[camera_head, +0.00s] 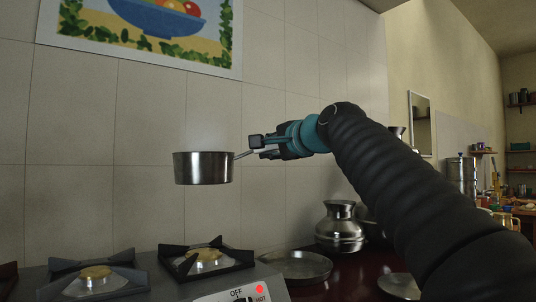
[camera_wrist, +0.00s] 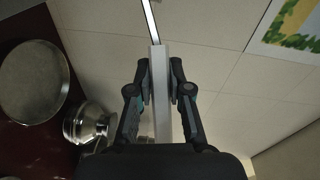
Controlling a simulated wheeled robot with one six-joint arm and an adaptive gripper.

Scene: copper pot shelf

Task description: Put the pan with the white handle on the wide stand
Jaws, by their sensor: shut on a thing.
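A steel pan (camera_head: 203,168) hangs level in the air left of my gripper (camera_head: 262,147), above the stove and apart from it. My gripper is shut on the pan's handle (camera_head: 244,154). In the wrist view the pale handle (camera_wrist: 161,110) runs between the two fingers of my gripper (camera_wrist: 160,80); the pan's bowl is out of that view. Two black burner stands with yellowish caps show on the stove: one nearly below the pan (camera_head: 206,258), one at the lower left (camera_head: 97,280). I cannot tell which is the wide stand.
A flat metal plate (camera_head: 296,265) lies right of the stove, also in the wrist view (camera_wrist: 33,82). A rounded steel pot (camera_head: 340,228) stands behind it. The stove front has a control panel (camera_head: 240,293) with a red light. A tiled wall (camera_head: 150,120) rises behind.

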